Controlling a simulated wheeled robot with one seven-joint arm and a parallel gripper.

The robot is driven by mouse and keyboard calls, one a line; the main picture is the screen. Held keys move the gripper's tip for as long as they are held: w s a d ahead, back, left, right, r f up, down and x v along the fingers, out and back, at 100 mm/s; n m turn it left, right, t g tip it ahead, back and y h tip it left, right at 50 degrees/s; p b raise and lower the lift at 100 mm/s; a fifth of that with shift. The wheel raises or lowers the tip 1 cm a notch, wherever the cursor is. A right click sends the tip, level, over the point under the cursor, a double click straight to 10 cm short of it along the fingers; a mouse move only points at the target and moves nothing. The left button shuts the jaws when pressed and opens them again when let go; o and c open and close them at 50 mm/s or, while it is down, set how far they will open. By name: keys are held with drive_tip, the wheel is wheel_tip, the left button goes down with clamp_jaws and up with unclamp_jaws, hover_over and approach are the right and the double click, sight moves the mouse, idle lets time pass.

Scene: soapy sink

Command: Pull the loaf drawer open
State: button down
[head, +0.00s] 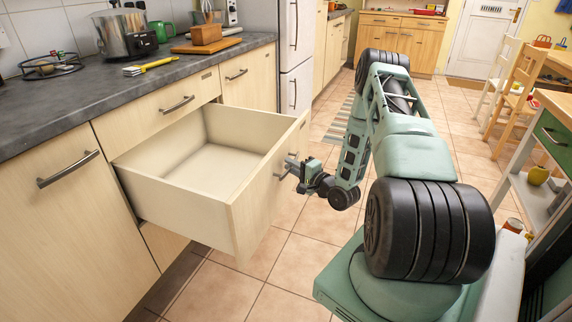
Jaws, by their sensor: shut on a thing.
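One drawer (185,193) stands pulled well out of the counter's front at the centre left, and its visible inside is empty. I cannot tell from any label whether it is the loaf drawer. My gripper (291,170) is at the outer face of this drawer's front, shut on the drawer's handle (281,173). The fingers partly hide the handle. My arm reaches to it from the right.
A shut drawer (177,104) sits directly above the open one. The grey worktop (60,108) carries a pot (124,36), a yellow-handled brush (150,66) and a wooden block (206,34). Tiled floor (290,268) is clear before the drawer. Chairs (516,88) stand far right.

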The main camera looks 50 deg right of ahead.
drive_tip(key=c, duration=1.4)
unclamp_jaws()
drive_tip(key=s, duration=1.7)
drive_tip(key=shift+s+a+p, duration=0.2)
drive_tip(key=shift+a+p, duration=0.15)
drive_tip(key=shift+a, duration=0.05)
